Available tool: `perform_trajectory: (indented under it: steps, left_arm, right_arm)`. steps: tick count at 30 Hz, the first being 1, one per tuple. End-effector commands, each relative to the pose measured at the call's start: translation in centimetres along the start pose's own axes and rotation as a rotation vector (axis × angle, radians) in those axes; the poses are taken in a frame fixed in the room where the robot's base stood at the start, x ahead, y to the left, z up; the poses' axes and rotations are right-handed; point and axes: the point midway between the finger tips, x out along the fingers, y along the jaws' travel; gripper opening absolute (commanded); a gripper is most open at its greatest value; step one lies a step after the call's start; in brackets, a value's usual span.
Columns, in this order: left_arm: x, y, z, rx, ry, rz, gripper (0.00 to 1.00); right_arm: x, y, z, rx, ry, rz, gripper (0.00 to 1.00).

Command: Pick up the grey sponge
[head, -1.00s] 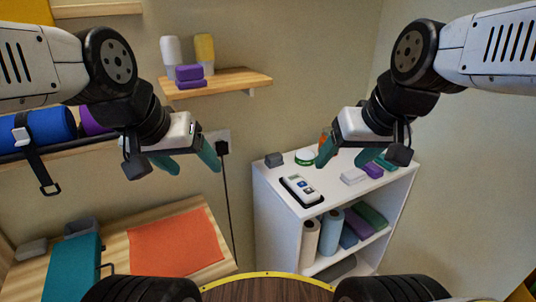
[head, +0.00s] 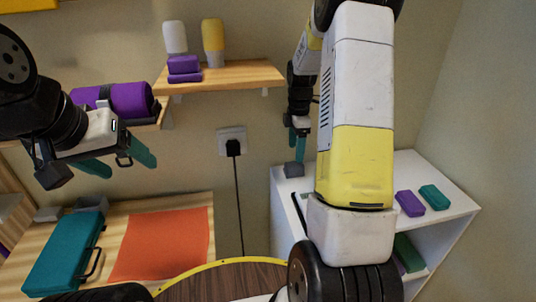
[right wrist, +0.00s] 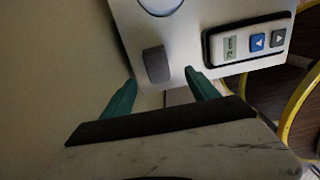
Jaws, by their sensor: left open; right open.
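The grey sponge, a small dark grey block (head: 293,169), lies on the top of the white shelf unit (head: 455,208), near its back left corner. It also shows in the right wrist view as a grey block (right wrist: 157,64). My right gripper (head: 298,146) points down above it, open and empty. In the right wrist view its fingertips (right wrist: 160,84) are apart, with the sponge ahead between their lines; no contact shows. My left gripper (head: 122,166) is open and empty, above the wooden bench at left.
A handheld control unit (right wrist: 247,42) lies beside the sponge. My right arm hides much of the shelf top. Purple (head: 410,203) and teal (head: 434,197) blocks lie at its right. A teal case (head: 65,253) and orange cloth (head: 160,243) lie on the bench.

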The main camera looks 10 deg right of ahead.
Motion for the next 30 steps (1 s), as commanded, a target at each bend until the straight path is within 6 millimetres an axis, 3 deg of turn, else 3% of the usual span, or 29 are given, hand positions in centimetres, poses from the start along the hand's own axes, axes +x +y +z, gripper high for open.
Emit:
perform_trajectory:
  steps: [18, 28, 30]
  left_arm:
    - [0.0, 0.0, 0.0, 0.0, 0.0, 0.0, 0.7]
    - [0.0, 0.0, 0.0, 0.0, 0.0, 0.0, 0.7]
    - [0.0, 0.0, 0.0, 0.0, 0.0, 0.0, 0.7]
  right_arm:
    - [7.6, 0.4, 0.3, -0.019, -0.002, -0.01, 0.69]
    - [8.2, 0.4, 0.3, -0.018, -0.002, -0.007, 0.69]
    - [8.2, 0.4, 0.3, -0.018, -0.002, -0.007, 0.55]
